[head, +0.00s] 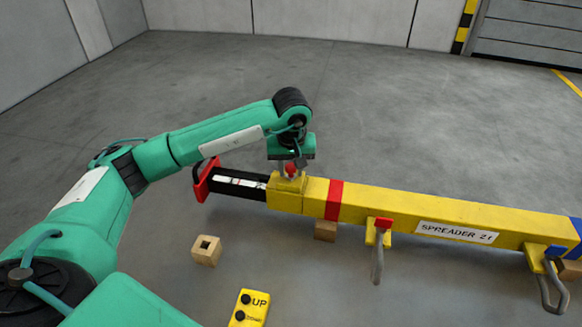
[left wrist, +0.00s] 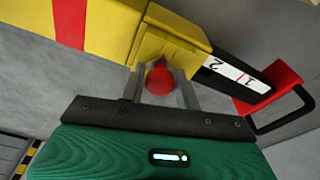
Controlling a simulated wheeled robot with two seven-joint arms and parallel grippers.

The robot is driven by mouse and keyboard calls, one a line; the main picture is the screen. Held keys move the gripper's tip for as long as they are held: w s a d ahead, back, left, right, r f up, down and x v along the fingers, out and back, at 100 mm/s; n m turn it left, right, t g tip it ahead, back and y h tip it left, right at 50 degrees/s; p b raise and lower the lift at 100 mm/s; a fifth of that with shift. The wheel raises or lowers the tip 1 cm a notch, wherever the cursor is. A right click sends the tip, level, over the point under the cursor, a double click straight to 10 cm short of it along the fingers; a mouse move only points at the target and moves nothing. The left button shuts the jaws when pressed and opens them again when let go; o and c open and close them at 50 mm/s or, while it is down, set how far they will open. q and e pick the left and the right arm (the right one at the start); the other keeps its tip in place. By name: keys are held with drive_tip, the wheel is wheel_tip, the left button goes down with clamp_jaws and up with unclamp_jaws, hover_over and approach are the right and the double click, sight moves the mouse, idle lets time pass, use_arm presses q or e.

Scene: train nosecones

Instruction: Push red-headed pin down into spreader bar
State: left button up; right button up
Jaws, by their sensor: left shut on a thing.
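The red-headed pin (head: 291,169) stands at the yellow collar near the left end of the spreader bar (head: 400,209). In the left wrist view its round red head (left wrist: 159,78) sits between my two grey fingers, against the yellow collar (left wrist: 168,50). My left gripper (head: 290,165) comes down from above and is shut on the pin head. The pin's shaft is hidden. A black inner bar (head: 238,184) with a white numbered scale and a red end plate (head: 206,179) sticks out of the bar's left end; the digits 1 and 2 show in the wrist view. My right gripper is not in view.
A wooden block with a square hole (head: 206,250) lies on the floor in front of the bar. A yellow pendant marked UP (head: 249,308) is at the bottom. Grey shackles (head: 377,262) hang from the bar, which rests on wooden blocks (head: 325,231). The floor behind is clear.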

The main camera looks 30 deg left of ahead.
use_arm(q)
drive_tip(key=o, duration=1.2)
drive_tip(key=shift+c, duration=0.2)
drive_tip(key=shift+r, duration=0.1)
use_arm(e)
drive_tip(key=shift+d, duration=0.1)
use_arm(q)
drive_tip(key=shift+r, duration=0.35)
wheel_tip(320, 180, up, 13)
drive_tip(key=s+d+b, duration=0.1)
drive_tip(key=b, duration=0.1)
drive_tip(key=shift+s, duration=0.4)
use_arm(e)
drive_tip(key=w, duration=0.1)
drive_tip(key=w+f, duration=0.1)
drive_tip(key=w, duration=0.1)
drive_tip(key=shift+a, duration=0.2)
use_arm(q)
drive_tip(key=shift+f, duration=0.15)
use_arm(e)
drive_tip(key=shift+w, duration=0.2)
